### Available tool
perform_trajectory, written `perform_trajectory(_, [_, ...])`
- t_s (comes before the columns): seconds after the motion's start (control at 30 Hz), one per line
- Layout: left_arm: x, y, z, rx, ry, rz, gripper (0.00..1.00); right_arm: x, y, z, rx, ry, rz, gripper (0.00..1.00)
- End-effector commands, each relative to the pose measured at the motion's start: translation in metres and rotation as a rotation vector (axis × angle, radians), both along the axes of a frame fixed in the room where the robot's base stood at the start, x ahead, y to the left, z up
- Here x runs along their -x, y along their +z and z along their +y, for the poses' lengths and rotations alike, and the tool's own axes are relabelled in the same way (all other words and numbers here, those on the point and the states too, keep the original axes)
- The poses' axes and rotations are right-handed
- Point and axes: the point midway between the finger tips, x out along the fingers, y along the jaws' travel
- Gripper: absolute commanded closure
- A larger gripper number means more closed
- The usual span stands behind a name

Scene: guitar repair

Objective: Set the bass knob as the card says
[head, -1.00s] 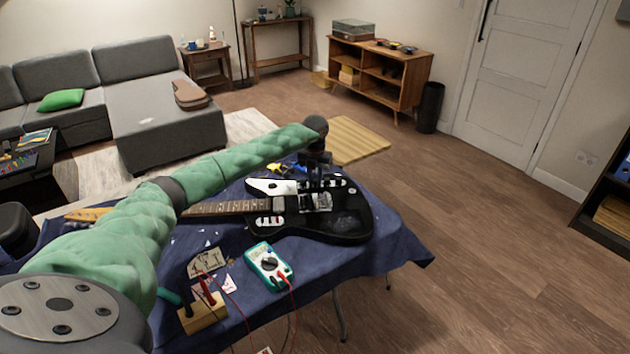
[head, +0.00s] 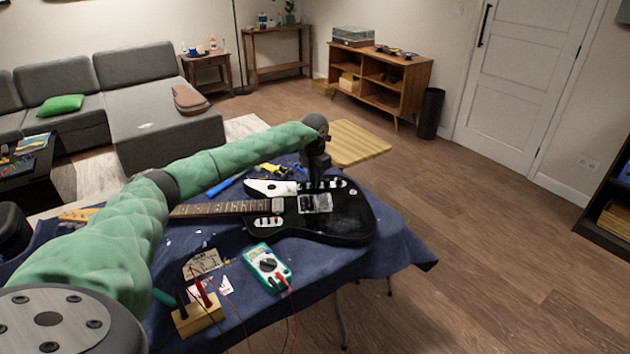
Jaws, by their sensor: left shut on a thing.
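The black electric guitar (head: 345,225) lies on the blue-covered table with its neck toward the left. My left gripper (head: 317,184) comes down from above onto the far edge of the guitar body, by the row of small control knobs (head: 338,183). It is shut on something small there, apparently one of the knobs. The gripper hides the held knob, so its pointer and setting cannot be read. A tan card (head: 203,262) with dark markings lies on the cloth in front of the neck; its writing is too small to read. My right gripper is out of view.
A teal multimeter (head: 267,266) with red and dark leads lies in front of the guitar. A wooden block (head: 198,317) holding probes stands at the near left. Blue and yellow tools (head: 270,170) lie behind the guitar. The cloth (head: 375,262) to the front right is clear.

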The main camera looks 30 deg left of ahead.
Motion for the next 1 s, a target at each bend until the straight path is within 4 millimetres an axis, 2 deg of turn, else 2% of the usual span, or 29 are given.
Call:
perform_trajectory(0.47, [0.0, 0.001, 0.001, -0.001, -0.011, 0.0, 1.0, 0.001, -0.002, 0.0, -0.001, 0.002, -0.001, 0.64])
perform_trajectory(0.5, [0.0, 0.001, 0.001, -0.001, -0.01, -0.001, 0.72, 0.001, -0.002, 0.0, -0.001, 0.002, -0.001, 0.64])
perform_trajectory(0.83, [0.0, 0.002, 0.0, -0.001, -0.011, -0.001, 0.7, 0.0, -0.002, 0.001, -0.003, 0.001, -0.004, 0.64])
perform_trajectory(1.0, [-0.001, 0.018, 0.001, -0.001, -0.011, -0.003, 0.7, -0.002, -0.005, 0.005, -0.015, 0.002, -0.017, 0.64])
